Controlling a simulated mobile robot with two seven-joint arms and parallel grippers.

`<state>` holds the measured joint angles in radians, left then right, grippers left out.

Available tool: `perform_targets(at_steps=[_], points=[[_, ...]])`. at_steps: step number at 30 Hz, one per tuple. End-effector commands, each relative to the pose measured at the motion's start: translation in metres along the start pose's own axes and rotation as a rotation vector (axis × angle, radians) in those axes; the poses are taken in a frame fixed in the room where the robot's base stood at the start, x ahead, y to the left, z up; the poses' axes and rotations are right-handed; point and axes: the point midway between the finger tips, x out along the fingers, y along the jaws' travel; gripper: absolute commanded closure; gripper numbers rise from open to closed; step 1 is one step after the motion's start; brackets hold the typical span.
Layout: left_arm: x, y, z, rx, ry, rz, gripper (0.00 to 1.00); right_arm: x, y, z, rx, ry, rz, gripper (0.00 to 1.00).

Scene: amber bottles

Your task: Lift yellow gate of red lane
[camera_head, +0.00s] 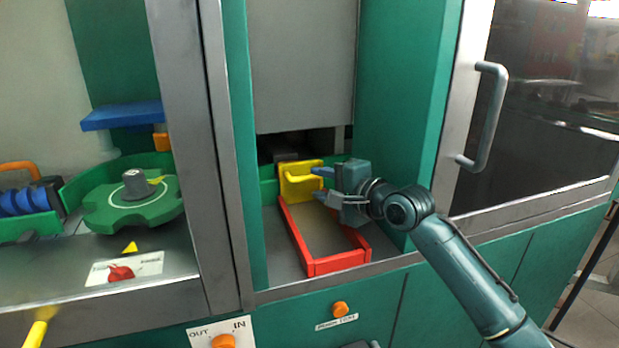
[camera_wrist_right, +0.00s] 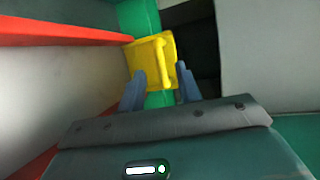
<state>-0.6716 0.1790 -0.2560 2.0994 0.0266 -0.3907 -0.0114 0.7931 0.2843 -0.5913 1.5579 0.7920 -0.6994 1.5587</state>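The yellow gate (camera_head: 300,181) stands upright at the far end of the red lane (camera_head: 309,246), a red-railed channel with a brownish floor. A yellow handle bar sticks out from the gate's face. My right gripper (camera_head: 321,184) reaches in from the right, over the lane, with its fingertips close to the gate. In the right wrist view, the two blue-grey fingers (camera_wrist_right: 161,90) are apart, with the yellow gate (camera_wrist_right: 153,62) and its handle ahead of and partly between them. I cannot tell whether they touch it. My left gripper is not in view.
A grey panel (camera_head: 303,65) hangs above the dark opening behind the gate. Green walls and a steel post (camera_head: 190,130) bound the bay. A door with a grey handle (camera_head: 485,115) stands right. A green rotary wheel (camera_head: 130,205) is left. Orange knobs (camera_head: 340,309) sit below.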

Motion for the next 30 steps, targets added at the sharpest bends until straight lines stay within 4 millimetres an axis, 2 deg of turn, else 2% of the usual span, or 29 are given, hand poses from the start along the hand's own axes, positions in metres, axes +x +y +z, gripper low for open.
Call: perform_targets(at_steps=[3, 9, 20, 30], points=[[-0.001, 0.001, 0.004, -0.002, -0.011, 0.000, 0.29, 0.019, -0.001, 0.000, 0.001, 0.000, 0.001, 0.66], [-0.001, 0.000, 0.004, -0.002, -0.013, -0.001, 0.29, 0.038, 0.000, 0.000, 0.000, 0.001, 0.000, 0.66], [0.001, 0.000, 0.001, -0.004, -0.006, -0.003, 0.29, 0.042, 0.000, 0.000, 0.000, 0.002, -0.001, 0.66], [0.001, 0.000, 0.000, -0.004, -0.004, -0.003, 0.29, 0.042, 0.000, 0.000, 0.000, 0.002, 0.000, 0.94]])
